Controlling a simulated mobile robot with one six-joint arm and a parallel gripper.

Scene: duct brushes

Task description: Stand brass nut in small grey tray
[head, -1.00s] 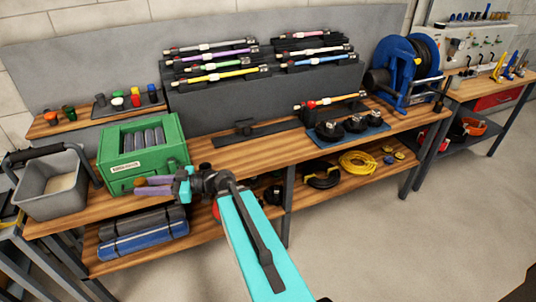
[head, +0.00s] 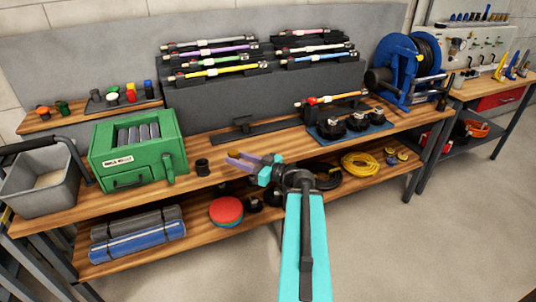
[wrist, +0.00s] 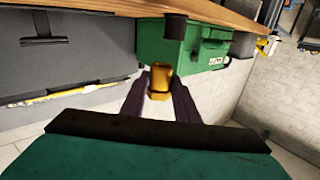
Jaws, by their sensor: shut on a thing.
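The brass nut (wrist: 160,82) is a gold hex piece with a round collar. In the wrist view it sits between the two dark purple fingers of my gripper (wrist: 160,88), which are shut on it. In the head view my gripper (head: 238,161) is over the front edge of the workbench, right of the green box; the nut is hard to make out there.
The green box (head: 135,165) and a short black cylinder (head: 202,167) stand left of my gripper; a grey bin (head: 45,203) is at far left. A black stand (head: 243,131) lies behind. Bare bench top (head: 215,148) lies between. A blue mat (head: 350,126) holds black parts.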

